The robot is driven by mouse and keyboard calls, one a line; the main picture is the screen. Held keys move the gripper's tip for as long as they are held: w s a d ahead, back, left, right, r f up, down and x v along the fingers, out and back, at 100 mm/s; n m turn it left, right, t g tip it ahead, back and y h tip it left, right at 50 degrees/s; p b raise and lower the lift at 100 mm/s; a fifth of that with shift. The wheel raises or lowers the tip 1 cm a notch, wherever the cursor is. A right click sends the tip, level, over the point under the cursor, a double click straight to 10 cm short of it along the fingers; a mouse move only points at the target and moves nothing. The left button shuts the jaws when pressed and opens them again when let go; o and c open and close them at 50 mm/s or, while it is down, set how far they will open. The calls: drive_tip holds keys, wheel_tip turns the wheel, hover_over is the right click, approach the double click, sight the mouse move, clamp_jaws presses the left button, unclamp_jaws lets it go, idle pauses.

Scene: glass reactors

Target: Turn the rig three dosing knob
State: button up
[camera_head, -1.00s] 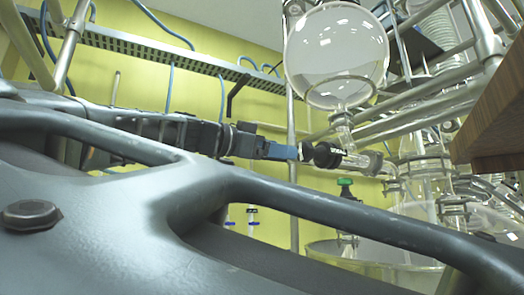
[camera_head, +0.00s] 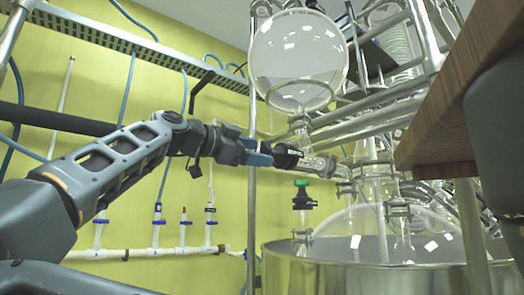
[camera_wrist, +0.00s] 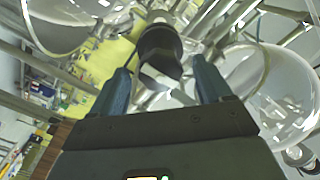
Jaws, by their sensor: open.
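The black dosing knob (camera_head: 287,157) sits at the left end of a glass valve below a round glass flask (camera_head: 298,60). My gripper (camera_head: 266,155) reaches it from the left, with its blue fingers at the knob's near end. In the wrist view, the black knob (camera_wrist: 160,45) stands between the two open fingers of my gripper (camera_wrist: 160,70). A gap shows on both sides of the knob, and neither finger appears to touch it. The rig's number is not readable.
A green-topped valve (camera_head: 302,184) hangs just below the knob. A large round metal-rimmed vessel (camera_head: 350,275) stands beneath. Metal rig bars (camera_head: 385,95) and a wooden shelf edge (camera_head: 445,110) are at the right. White wall pipes (camera_head: 160,252) run at the lower left.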

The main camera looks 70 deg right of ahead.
drive_tip(key=shift+x, duration=1.35)
drive_tip(key=shift+c, duration=0.3)
drive_tip(key=c, duration=0.9)
drive_tip(key=shift+c, duration=0.2)
drive_tip(key=shift+m, duration=0.3)
